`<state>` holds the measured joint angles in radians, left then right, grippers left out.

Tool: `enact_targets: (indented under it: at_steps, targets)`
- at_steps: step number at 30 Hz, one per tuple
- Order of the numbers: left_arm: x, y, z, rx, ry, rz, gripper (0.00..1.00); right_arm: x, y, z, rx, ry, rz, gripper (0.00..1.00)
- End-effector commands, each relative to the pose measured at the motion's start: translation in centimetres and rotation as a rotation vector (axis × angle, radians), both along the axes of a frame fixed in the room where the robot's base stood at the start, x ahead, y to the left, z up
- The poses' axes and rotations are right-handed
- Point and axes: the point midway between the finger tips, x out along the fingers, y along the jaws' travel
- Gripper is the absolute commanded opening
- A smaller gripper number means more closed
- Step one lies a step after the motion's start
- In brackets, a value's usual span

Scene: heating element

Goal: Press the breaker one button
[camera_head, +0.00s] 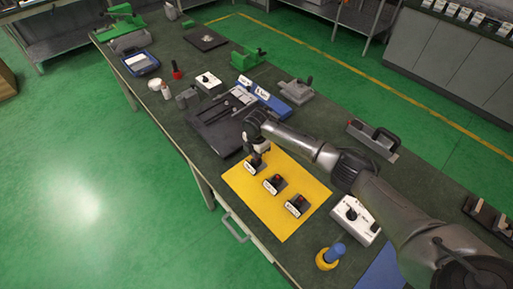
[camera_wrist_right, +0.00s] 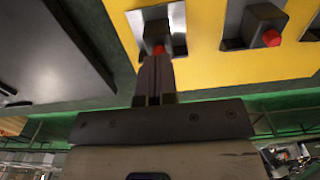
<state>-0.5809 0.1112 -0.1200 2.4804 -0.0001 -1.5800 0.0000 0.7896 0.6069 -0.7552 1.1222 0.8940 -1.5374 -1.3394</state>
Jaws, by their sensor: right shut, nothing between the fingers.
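A yellow mat (camera_head: 240,190) lies on the bench and carries three dark breakers with red buttons and white labels too small to read. My right gripper (camera_head: 255,159) is over the far-left breaker (camera_head: 252,168). In the right wrist view my shut, empty fingers (camera_wrist_right: 157,62) point at that breaker (camera_wrist_right: 178,22), their tips at its red button (camera_wrist_right: 158,49). I cannot tell if they touch it. The middle breaker (camera_head: 274,184) also shows in the wrist view (camera_wrist_right: 262,22). The near breaker (camera_head: 297,206) stands to its right. My left gripper is not in view.
A dark flat device (camera_head: 215,128) lies just beyond the mat. A white switch box (camera_head: 354,219) stands to the mat's right, and a yellow and blue object (camera_head: 329,257) is near the bench's front edge. Several tools and boxes fill the far bench.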

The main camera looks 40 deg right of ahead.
Motion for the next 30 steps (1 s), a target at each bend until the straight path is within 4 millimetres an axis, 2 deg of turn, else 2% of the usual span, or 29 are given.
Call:
enact_targets:
  at_steps: [15,22,30]
  targets:
    - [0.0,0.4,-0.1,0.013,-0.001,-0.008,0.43,0.0,0.0,-0.7,-0.001,0.0,0.0,0.0]
    - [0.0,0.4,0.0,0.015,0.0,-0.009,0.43,-0.3,0.0,-2.8,0.0,0.004,0.001,0.0]
    - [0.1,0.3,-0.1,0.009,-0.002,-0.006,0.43,-0.5,0.0,-3.2,-0.002,0.01,0.001,0.0]
